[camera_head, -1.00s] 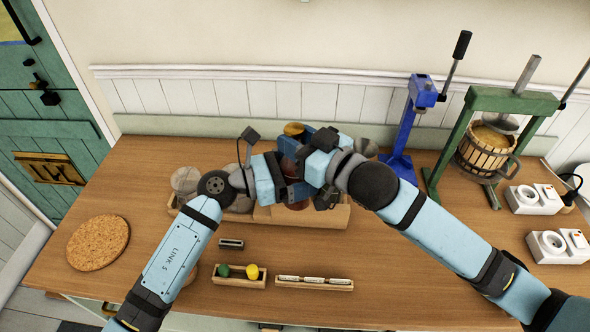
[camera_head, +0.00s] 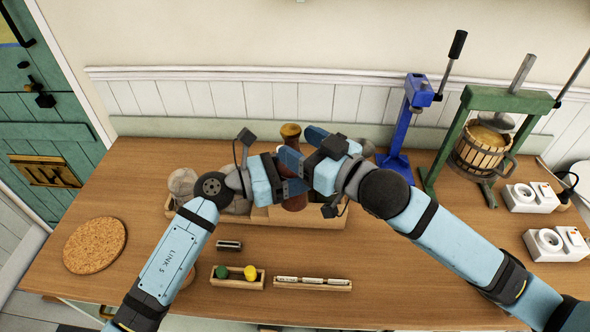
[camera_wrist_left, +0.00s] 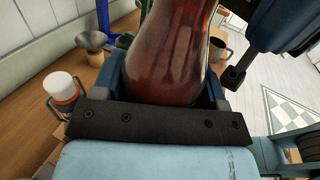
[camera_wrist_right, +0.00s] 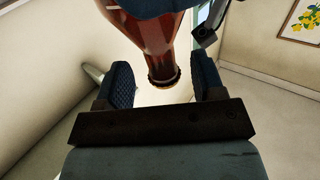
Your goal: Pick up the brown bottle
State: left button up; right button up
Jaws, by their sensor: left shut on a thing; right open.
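The brown bottle (camera_head: 293,200) is upright, with a gold-coloured cap over a red-brown neck. My left gripper (camera_head: 291,174) is shut on its body from the left; in the left wrist view the glossy bottle (camera_wrist_left: 166,60) fills the space between the fingers. My right gripper (camera_head: 306,160) is open at the bottle's right side. In the right wrist view its two fingers stand apart, with the bottle's neck (camera_wrist_right: 155,45) in front of and between them, with gaps on both sides.
A wooden tray (camera_head: 335,216) with several objects lies behind and under my grippers. A small box with green and yellow balls (camera_head: 237,283) and a narrow box (camera_head: 312,285) are in front. A blue press (camera_head: 418,95) and a green-framed press (camera_head: 510,102) stand right; a cork mat (camera_head: 95,245) lies left.

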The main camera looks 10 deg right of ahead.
jog(key=v, duration=0.9)
jog(key=shift+s+d, duration=0.2)
jog(key=shift+f, duration=0.1)
